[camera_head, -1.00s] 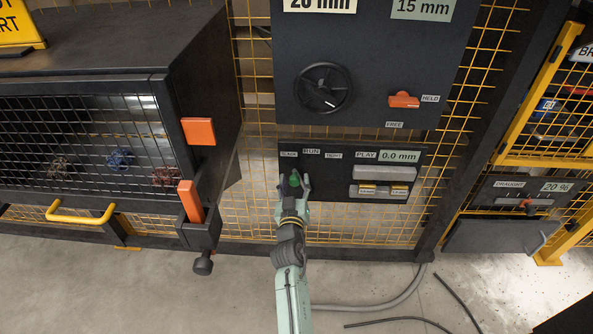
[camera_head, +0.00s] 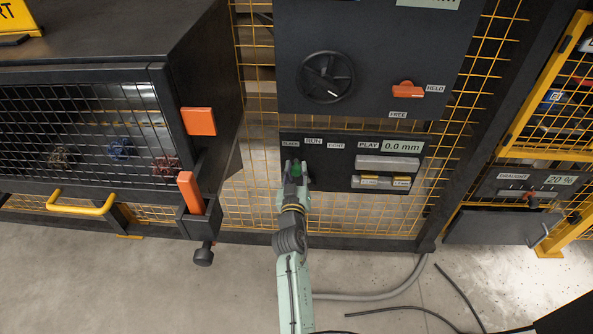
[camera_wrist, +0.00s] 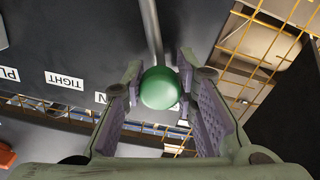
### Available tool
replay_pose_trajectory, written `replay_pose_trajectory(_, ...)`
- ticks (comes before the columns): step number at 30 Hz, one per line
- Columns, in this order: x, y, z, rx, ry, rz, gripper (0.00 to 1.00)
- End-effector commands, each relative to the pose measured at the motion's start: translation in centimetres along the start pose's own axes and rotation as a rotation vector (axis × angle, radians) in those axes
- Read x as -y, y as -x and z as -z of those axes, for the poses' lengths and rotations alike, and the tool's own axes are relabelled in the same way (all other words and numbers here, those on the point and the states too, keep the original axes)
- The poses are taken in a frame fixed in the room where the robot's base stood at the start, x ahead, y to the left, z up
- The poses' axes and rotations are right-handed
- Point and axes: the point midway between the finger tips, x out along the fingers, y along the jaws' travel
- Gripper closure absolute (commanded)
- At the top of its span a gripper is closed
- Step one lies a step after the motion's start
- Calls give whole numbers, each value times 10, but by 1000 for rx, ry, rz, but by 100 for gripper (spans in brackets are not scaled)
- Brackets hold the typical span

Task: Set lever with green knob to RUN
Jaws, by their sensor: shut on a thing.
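The green knob (camera_head: 297,170) shows in the head view at the lower left of a dark panel, below the labels SLACK (camera_head: 290,143), RUN (camera_head: 313,141) and TIGHT (camera_head: 336,146). It is below the gap between SLACK and RUN, a little nearer SLACK. In the wrist view the round green knob (camera_wrist: 160,88) sits between the two fingers of my gripper (camera_wrist: 158,92), at the end of a grey lever rod (camera_wrist: 151,30). My gripper is shut on the knob. The wrist view shows the TIGHT label (camera_wrist: 65,80); RUN is mostly hidden by a finger.
The PLAY readout (camera_head: 400,146) shows 0.0 mm, right of the labels. A black handwheel (camera_head: 326,78) and an orange lever (camera_head: 408,89) are on the panel above. An orange-handled latch (camera_head: 191,193) is at the left. Yellow mesh and floor hoses (camera_head: 385,290) are nearby.

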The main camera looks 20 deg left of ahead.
Motion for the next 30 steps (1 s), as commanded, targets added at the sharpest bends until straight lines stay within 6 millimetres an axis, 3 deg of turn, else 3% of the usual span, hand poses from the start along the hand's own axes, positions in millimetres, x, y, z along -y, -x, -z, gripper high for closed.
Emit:
replay_pose_trajectory(4, 0, 0, 0, -1, 0, 0, 100)
replay_pose_trajectory(18, -2, 0, 1, -1, -15, -1, 100)
replay_pose_trajectory(30, -37, -1, 2, -1, -389, -1, 100)
